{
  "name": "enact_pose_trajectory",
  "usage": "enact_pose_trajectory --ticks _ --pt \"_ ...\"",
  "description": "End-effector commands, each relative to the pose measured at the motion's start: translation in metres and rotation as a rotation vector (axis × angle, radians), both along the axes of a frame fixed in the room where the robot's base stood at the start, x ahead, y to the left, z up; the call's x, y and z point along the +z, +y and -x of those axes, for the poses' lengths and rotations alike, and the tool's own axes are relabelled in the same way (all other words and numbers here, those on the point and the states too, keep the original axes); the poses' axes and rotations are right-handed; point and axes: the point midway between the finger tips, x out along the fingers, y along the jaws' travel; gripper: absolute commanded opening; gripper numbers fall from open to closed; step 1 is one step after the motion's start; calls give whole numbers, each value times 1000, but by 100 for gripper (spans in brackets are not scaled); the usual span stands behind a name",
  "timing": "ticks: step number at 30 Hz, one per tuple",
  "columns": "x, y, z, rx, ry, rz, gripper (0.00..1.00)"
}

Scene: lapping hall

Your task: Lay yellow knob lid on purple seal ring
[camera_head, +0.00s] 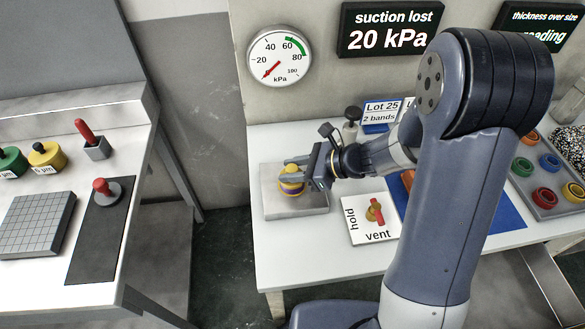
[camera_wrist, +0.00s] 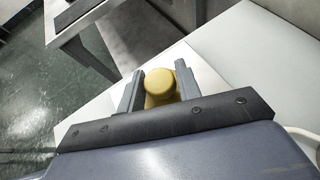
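The yellow knob lid (camera_head: 291,170) is over the pale block at the left of the right-hand bench, with its round knob also showing in the wrist view (camera_wrist: 160,83). The purple seal ring (camera_head: 291,189) shows just under it; whether lid and ring touch is hard to tell. My gripper (camera_head: 293,170) reaches in from the right with one finger on each side of the knob. In the wrist view my gripper (camera_wrist: 160,88) has the knob between its fingertips; whether they press on it is unclear. The ring is hidden there.
The pale block (camera_head: 313,203) stands near the bench's left edge. A hold/vent plate (camera_head: 362,236) with a red-handled valve (camera_head: 376,213) is to its right. A sign (camera_head: 390,30) reads "suction lost 20 kPa". A tray of colored rings (camera_head: 535,205) is far right.

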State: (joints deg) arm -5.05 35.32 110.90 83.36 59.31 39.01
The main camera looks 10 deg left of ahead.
Motion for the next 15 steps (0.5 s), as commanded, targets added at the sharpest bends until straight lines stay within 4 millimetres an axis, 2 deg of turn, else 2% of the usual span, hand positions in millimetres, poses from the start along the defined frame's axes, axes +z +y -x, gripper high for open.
enact_pose_trajectory --ticks 1,6,15 --pt "0 0 0 0 0 0 37" --pt "1 0 0 0 0 0 50" --pt "4 0 0 0 0 0 50"
